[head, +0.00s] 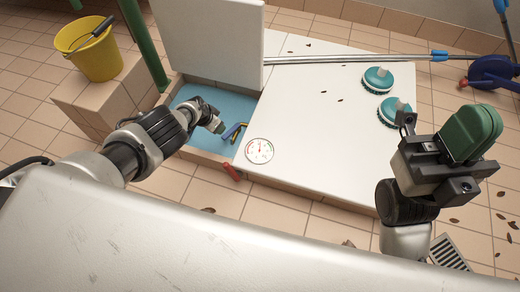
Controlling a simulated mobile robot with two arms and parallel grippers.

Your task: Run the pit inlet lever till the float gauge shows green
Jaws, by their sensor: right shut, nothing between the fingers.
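The round white float gauge (259,150) sits at the front corner of the white cover, beside the open pit. Its face has a coloured arc and its needle looks roughly upright, too small to read surely. A red lever handle (231,172) sticks out low at the pit's front edge, below the gauge. My right gripper (472,134), with green fingers, is shut and empty at the right, away from the pit.
A raised white lid panel (210,42) stands behind the pit. Two teal brushes (378,79) and a metal pole (345,58) lie on the white cover (325,125). A yellow bucket (96,57) stands on a tiled block at left. A floor drain (448,252) is at lower right.

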